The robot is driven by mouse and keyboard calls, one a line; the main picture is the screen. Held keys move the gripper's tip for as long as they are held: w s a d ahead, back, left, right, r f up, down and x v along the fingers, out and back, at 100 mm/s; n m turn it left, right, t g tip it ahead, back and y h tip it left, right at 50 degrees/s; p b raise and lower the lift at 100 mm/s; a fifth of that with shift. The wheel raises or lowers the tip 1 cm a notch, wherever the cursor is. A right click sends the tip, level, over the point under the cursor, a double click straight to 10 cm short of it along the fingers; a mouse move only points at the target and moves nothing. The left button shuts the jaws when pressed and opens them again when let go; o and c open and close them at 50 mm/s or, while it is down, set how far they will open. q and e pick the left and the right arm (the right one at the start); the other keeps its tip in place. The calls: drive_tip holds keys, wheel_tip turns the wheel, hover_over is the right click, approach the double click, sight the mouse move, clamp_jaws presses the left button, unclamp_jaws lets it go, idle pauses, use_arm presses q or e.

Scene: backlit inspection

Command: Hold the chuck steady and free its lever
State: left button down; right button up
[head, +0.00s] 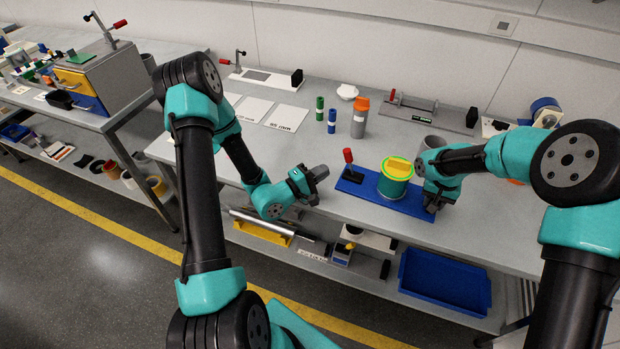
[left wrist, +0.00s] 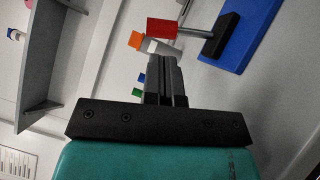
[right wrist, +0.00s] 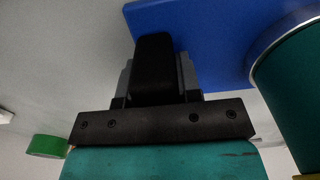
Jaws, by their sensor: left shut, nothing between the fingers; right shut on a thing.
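The chuck has a blue base plate (head: 385,202) on the bench, carrying a teal round canister (head: 393,184) with a yellow top (head: 398,167). Its lever (head: 348,156) has a red knob and stands up from a black mount at the plate's left end. The lever also shows in the left wrist view (left wrist: 165,28). My left gripper (head: 322,172) is shut and empty, left of the lever and apart from it. My right gripper (head: 432,207) is shut on a black block (right wrist: 153,70) at the plate's right end; the fingers are partly hidden behind the block.
Green and blue cylinders (head: 332,121), an orange-capped grey bottle (head: 360,117) and a grey cup (head: 432,147) stand behind the chuck. White sheets (head: 287,117) lie at the back left. A blue bin (head: 445,282) is on the shelf below. The bench left of the lever is mostly clear.

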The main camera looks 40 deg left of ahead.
sight(347, 157)
use_arm(q)
drive_tip(key=x, duration=0.6)
drive_tip(key=shift+w+d, duration=0.15)
drive_tip(key=shift+w, duration=0.2)
use_arm(e)
drive_tip(key=shift+s+f, duration=0.1)
use_arm(q)
drive_tip(key=shift+d+r, duration=0.15)
drive_tip(key=shift+d, duration=0.05)
idle(0.7)
drive_tip(key=shift+w+d+r+m+g, duration=0.15)
drive_tip(key=shift+d+r+m+g, duration=0.1)
drive_tip(key=shift+d+m+g, duration=0.55)
drive_tip(key=shift+w+d+f+m+g+y, duration=0.15)
drive_tip(key=shift+d+m, duration=0.25)
drive_tip(key=shift+d, duration=0.45)
drive_tip(key=shift+w+d+r+m+g+y, duration=0.15)
drive_tip(key=shift+d+m, duration=0.25)
drive_tip(key=shift+d, duration=0.45)
drive_tip(key=shift+w+d+f+m+g+y, duration=0.15)
drive_tip(key=shift+d+m, duration=0.25)
drive_tip(key=shift+d, duration=0.5)
drive_tip(key=shift+d, duration=0.1)
drive_tip(key=r+v, duration=0.2)
drive_tip(key=v, duration=1.1)
drive_tip(key=shift+s+d+r, duration=0.15)
drive_tip(key=shift+s+r, duration=0.15)
drive_tip(key=shift+r, duration=0.15)
